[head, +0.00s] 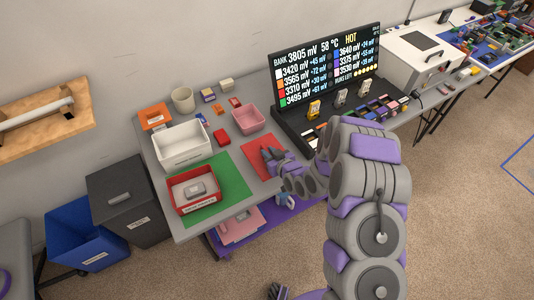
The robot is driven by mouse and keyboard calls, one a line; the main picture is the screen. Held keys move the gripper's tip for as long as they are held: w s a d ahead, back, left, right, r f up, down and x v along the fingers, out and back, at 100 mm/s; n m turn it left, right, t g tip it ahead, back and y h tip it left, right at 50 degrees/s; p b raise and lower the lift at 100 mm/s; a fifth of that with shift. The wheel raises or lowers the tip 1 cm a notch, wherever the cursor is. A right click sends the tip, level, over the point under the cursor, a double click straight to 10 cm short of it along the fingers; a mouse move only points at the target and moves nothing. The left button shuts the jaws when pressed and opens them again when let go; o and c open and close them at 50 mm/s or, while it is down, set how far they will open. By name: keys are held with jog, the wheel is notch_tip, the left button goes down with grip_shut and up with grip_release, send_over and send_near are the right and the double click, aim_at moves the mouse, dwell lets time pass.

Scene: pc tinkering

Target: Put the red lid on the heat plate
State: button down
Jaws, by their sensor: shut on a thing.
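My gripper (270,156) is at the front right of the grey workbench, over a flat red sheet (257,147). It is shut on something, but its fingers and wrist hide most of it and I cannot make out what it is. A small red piece (222,137) lies on the bench to the left of the pink bin; I cannot tell whether it is the red lid. A white box with a dark square plate on top (421,41) stands at the back right, beyond the display; it may be the heat plate. My gripper is well apart from it.
A display panel (325,65) with small modules before it stands between my gripper and the white box. The bench also holds a white bin (181,157), a pink bin (248,127) and a red tray (178,207) on a green mat (232,178). Carpet at right is open.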

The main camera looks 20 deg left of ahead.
aim_at(269, 152)
jog(key=w, duration=0.2)
jog(key=shift+w+a, duration=0.3)
jog(key=shift+w+a+f, duration=0.15)
jog(key=shift+w+a, duration=0.15)
jog(key=shift+a, duration=0.05)
jog(key=f, duration=0.1)
jog(key=f+b, duration=0.1)
jog(key=f, duration=0.1)
jog(key=shift+a+f+b, duration=0.3)
jog(key=shift+b, duration=0.1)
jog(key=shift+d, duration=0.35)
jog(key=c, duration=1.4)
grip_release()
jog(key=o, duration=0.4)
jog(key=shift+a+f, duration=0.1)
jog(key=shift+a, duration=0.15)
